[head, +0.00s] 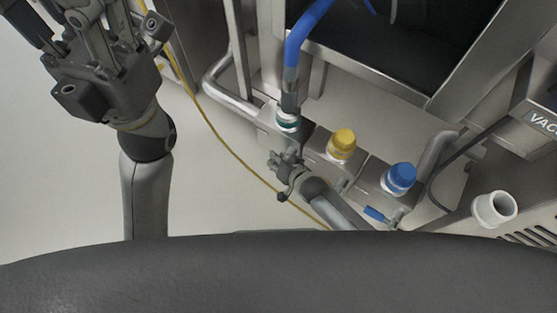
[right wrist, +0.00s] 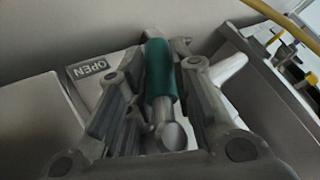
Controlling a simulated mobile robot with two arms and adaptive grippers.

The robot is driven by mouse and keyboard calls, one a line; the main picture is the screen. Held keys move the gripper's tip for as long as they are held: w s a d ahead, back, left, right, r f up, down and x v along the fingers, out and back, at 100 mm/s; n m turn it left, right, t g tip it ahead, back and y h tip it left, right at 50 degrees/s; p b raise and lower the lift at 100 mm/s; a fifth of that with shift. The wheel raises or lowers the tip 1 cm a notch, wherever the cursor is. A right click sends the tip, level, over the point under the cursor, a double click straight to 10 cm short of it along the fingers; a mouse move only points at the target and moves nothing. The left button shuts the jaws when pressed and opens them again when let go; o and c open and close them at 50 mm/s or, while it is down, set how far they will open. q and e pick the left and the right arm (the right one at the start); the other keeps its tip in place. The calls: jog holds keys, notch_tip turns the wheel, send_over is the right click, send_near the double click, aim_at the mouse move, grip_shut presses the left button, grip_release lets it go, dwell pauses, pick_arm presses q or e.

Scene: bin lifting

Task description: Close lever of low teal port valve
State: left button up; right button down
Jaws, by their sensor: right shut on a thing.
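The low teal port (head: 288,121) has a teal collar with a blue hose (head: 300,45) coupled on top. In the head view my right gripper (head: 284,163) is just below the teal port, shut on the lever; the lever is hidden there. My left gripper (head: 88,22) is at the upper left, fingers spread and empty, away from the ports; its tips are partly cut off.
A yellow-capped port (head: 342,142) and a blue-capped port (head: 400,178) stand to the right on the same metal manifold, with a blue lever (head: 375,214) below. A yellow cable (head: 225,145) runs past my right gripper. Metal tube rails (head: 226,95) flank the manifold. The floor at left is clear.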

jog(key=shift+w+r, duration=0.1)
jog(key=c, duration=1.5)
grip_release()
jog(key=shift+c, duration=0.2)
jog(key=v, duration=1.2)
